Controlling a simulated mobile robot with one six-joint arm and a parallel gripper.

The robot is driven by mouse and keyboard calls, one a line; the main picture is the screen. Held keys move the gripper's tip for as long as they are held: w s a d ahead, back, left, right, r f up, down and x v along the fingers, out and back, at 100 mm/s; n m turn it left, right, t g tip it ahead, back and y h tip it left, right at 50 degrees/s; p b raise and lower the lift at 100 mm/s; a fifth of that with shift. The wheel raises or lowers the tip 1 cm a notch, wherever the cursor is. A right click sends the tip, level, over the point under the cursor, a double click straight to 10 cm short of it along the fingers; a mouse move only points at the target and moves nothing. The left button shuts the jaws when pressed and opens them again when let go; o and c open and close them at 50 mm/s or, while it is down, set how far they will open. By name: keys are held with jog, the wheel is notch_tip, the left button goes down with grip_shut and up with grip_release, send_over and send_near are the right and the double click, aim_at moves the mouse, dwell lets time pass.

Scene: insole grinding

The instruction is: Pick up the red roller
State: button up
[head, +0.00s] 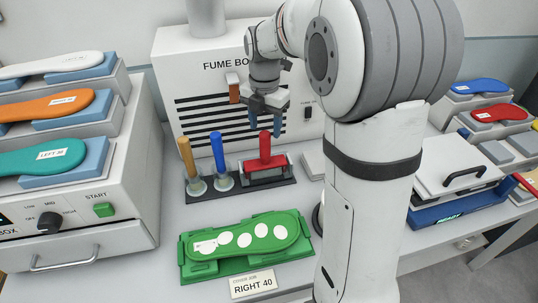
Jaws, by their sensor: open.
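The red roller (265,151) rests upright in a dark holder on the bench, with its red handle pointing up. From this view I cannot tell how far the fingertips are above the handle's top. The lower part of the roller is partly hidden by the holder.
An orange-handled tool (185,155) and a blue-handled tool (217,150) stand in clear cups left of the roller. A green fixture (204,269) holds a green insole in front. The fume box (170,65) stands close behind. My arm hides part of the right side.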

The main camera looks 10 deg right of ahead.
aim_at(265, 146)
jog(key=f, duration=0.3)
jog(key=f+p, duration=0.1)
jog(key=f, duration=0.3)
jog(key=shift+s+a+f, duration=0.1)
jog(key=shift+s+f, duration=0.1)
jog(key=c, duration=1)
